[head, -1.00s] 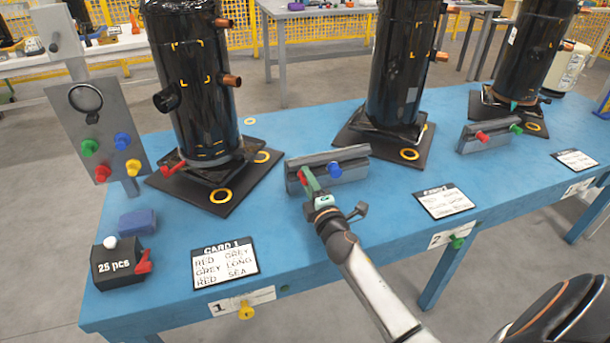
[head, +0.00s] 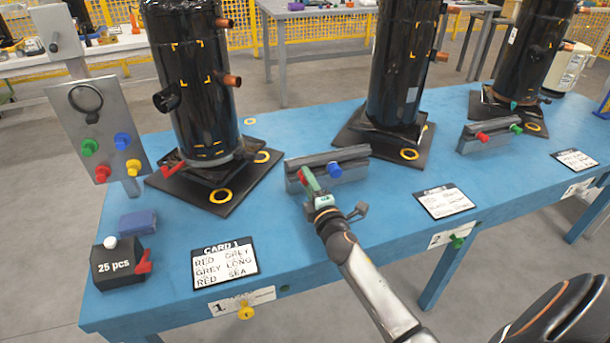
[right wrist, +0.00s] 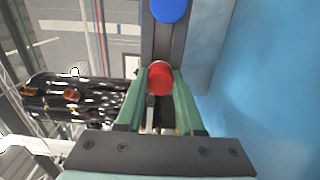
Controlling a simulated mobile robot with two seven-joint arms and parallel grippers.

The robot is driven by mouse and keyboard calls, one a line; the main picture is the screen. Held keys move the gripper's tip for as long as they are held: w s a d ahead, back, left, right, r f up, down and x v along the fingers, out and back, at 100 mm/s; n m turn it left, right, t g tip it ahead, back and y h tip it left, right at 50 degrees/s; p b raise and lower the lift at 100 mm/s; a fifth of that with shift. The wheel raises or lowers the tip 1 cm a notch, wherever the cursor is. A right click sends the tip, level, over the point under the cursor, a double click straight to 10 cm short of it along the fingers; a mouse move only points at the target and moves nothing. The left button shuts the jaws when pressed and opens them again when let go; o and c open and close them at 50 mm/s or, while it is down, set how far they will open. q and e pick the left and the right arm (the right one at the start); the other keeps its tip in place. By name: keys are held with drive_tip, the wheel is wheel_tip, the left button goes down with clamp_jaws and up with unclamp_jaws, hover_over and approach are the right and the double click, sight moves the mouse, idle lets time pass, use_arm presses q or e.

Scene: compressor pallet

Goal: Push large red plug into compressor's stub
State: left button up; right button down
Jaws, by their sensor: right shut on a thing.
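A large red plug (head: 303,174) sits at the left end of the grey rack on the blue table; it also shows in the right wrist view (right wrist: 160,78). My right gripper (head: 310,182) is at the rack with its green fingers shut on this plug, one on each side of it. The black compressor (head: 190,80) behind and left of the rack stands upright on a dark base plate. It has copper stubs (head: 232,80) on its right side and a dark stub (head: 167,99) on its left. My left gripper is out of view.
The grey rack (head: 350,156) also holds a blue plug (head: 335,169). A panel (head: 80,150) with coloured plugs stands at the left, near a black box (head: 117,264). CARD 1 (head: 225,261) lies in front. Another compressor (head: 397,70) stands right of the rack.

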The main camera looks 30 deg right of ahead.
drive_tip(key=shift+p+v, duration=0.35)
drive_tip(key=shift+v, duration=2.7)
